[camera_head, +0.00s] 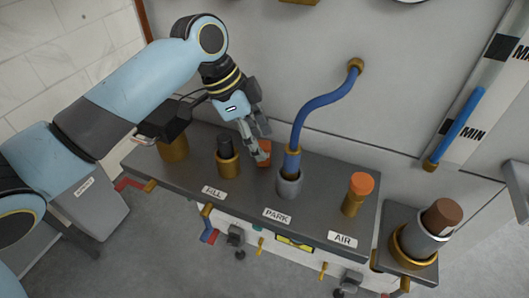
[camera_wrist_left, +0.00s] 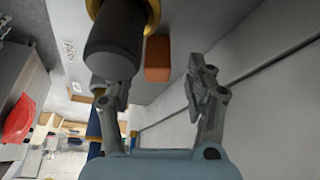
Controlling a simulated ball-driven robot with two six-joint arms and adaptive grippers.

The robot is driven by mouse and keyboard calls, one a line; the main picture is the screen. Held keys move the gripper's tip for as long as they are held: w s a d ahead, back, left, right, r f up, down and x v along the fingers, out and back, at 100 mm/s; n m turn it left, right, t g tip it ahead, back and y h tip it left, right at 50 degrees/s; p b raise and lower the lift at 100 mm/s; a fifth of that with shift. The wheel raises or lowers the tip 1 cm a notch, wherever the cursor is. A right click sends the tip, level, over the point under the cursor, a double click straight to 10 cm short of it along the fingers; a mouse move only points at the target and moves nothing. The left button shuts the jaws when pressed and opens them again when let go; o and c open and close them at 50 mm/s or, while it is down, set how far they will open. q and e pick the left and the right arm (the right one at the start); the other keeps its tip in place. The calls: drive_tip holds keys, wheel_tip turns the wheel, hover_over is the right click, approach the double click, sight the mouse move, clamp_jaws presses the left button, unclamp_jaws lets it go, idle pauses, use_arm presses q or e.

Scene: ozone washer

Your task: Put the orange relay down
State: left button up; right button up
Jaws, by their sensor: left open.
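The orange relay (camera_head: 265,147), a small block, stands on the dark bench top between the black-capped gold fitting and the blue hose's socket. In the left wrist view the relay (camera_wrist_left: 158,58) is beyond the fingertips, in the gap between them, with no finger closed on it. My left gripper (camera_head: 257,143) is open beside the relay and covers part of it in the head view. In the left wrist view my left gripper (camera_wrist_left: 156,90) has its left finger close to the dark cylinder; I cannot tell whether they touch. My right gripper is not in view.
The black-capped fitting (camera_head: 228,160) stands left of the relay. The blue hose (camera_head: 318,103) rises from a grey socket (camera_head: 289,185) on its right. An orange-capped post (camera_head: 359,188) is farther right. A wall (camera_head: 420,105) closes off the back. The bench top (camera_head: 325,192) has free room right of the socket.

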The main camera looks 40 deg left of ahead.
sight(261, 145)
use_arm(q)
drive_tip(key=x, duration=0.3)
drive_tip(key=shift+d+f, duration=0.15)
drive_tip(key=shift+f, duration=0.2)
drive_tip(key=shift+s, duration=0.1)
drive_tip(key=shift+c, duration=0.2)
drive_tip(key=c, duration=1.1)
